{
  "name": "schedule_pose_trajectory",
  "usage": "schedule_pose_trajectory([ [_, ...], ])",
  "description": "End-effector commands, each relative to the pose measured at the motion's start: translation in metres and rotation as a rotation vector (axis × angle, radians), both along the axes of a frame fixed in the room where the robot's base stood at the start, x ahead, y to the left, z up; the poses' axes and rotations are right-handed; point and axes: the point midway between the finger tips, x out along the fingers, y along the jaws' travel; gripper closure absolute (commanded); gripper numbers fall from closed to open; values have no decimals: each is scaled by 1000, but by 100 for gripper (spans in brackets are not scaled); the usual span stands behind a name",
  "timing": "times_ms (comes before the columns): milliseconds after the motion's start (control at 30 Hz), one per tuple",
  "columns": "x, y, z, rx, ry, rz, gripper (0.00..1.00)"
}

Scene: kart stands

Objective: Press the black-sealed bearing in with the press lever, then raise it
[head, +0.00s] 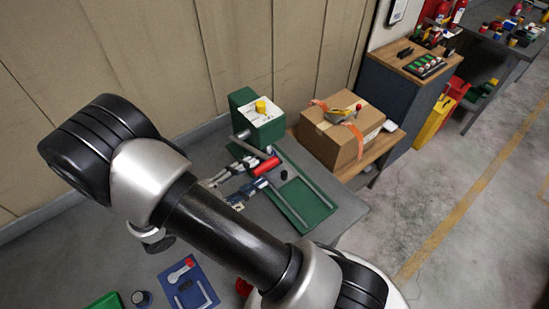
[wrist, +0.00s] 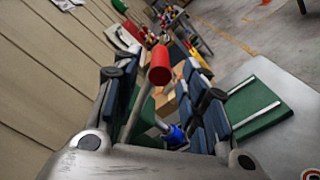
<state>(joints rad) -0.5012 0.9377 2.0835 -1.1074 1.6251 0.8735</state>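The press (head: 245,100) is a green block with a pale top plate, standing at the back of the grey bench. Its lever ends in a red handle (head: 266,166), which also shows in the wrist view (wrist: 160,62) on a grey rod. My gripper (head: 243,179) is at the handle. In the wrist view my gripper (wrist: 157,88) has its fingers wide apart, one on each side of the lever, with no clear contact. A blue part (wrist: 175,133) shows low between the fingers. I cannot make out the black-sealed bearing.
A green tray (head: 312,212) with a small black piece (head: 284,174) lies right of my gripper. A cardboard box (head: 325,143) with orange straps stands behind it. A blue mat (head: 168,294) with tools lies at the front. Open floor is to the right.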

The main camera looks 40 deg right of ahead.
Motion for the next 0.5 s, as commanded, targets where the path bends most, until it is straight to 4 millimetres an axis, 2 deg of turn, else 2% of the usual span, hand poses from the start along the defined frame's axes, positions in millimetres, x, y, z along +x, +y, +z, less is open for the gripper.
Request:
schedule_pose_trajectory([
  [33, -1, -13, 1, -2, 1, -6, 60],
  [200, 1, -46, 1, 1, 0, -6, 60],
  [333, 2, -65, 1, 0, 0, -4, 60],
  [500, 2, -77, 0, 0, -1, -2, 60],
])
